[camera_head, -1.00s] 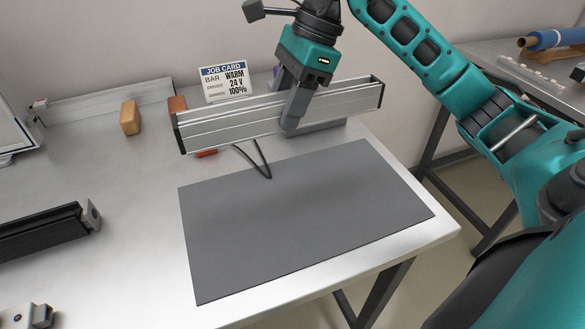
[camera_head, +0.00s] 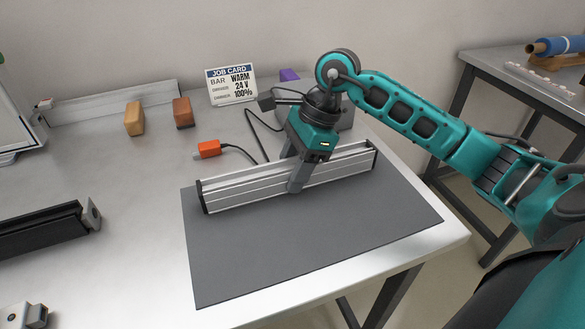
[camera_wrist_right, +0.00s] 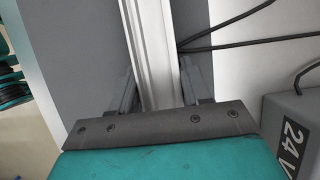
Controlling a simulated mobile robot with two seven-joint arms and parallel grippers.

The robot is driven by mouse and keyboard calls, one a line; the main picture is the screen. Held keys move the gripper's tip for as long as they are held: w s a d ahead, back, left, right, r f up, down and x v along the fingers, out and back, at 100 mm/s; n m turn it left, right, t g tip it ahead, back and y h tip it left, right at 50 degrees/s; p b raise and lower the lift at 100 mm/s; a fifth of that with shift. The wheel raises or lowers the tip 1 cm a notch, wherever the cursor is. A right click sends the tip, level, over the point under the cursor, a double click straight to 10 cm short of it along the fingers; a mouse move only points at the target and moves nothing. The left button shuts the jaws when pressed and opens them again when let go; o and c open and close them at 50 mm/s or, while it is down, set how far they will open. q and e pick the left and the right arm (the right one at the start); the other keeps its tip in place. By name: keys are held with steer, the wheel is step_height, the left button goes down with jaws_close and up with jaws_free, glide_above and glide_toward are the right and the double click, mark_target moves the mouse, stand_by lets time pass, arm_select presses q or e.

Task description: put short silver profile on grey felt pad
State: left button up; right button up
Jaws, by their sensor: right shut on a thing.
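The short silver profile (camera_head: 250,191) has dark end caps and lies lengthwise across the back part of the grey felt pad (camera_head: 310,237) in the head view. My right gripper (camera_head: 296,187) is shut on the profile near its middle, from above. The profile looks at or just above the pad; I cannot tell whether it touches. In the right wrist view the profile (camera_wrist_right: 150,45) runs between the two fingers (camera_wrist_right: 160,88), with the grey pad (camera_wrist_right: 80,40) beside it. My left gripper is not in view.
An orange connector (camera_head: 208,149) with a black cable lies behind the pad. Two blocks, tan (camera_head: 134,118) and brown (camera_head: 183,112), and a job card (camera_head: 232,85) stand farther back. A grey box (camera_wrist_right: 292,120) is near the gripper. A black rail (camera_head: 40,230) lies left.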

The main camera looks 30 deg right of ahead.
steer(key=shift+f, duration=0.1)
steer(key=o, duration=1.3)
steer(key=shift+r, duration=0.35)
steer(key=p+v, duration=0.1)
steer(key=v, duration=1)
steer(key=shift+s+d+r, duration=0.1)
steer(key=shift+d+r, duration=0.1)
steer(key=shift+r, duration=0.1)
steer(key=shift+s+f, duration=0.1)
